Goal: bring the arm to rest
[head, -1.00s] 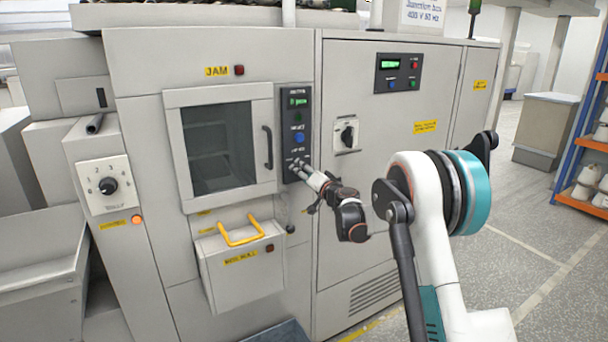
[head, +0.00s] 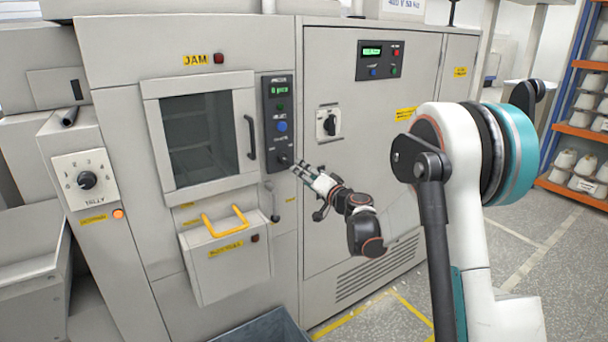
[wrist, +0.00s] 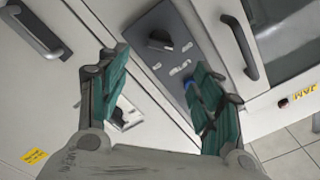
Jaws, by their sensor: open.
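My gripper (head: 305,172) is in front of the machine, just right of the lower end of the dark control panel (head: 279,115). In the wrist view my gripper (wrist: 155,88) has its two green-padded fingers spread apart, with nothing between them. The panel also shows in the wrist view (wrist: 196,50), with a black knob and a blue button partly behind the right finger. In the head view the fingertips overlap the panel's edge, and I cannot tell whether they touch it. My arm reaches in from the right.
A windowed door (head: 205,130) with a black handle is left of the panel. Below it a box (head: 228,262) with a yellow handle juts out. A rotary switch (head: 328,123) is on the right cabinet. A blue-grey bin (head: 265,330) stands low in front. Floor is free at right.

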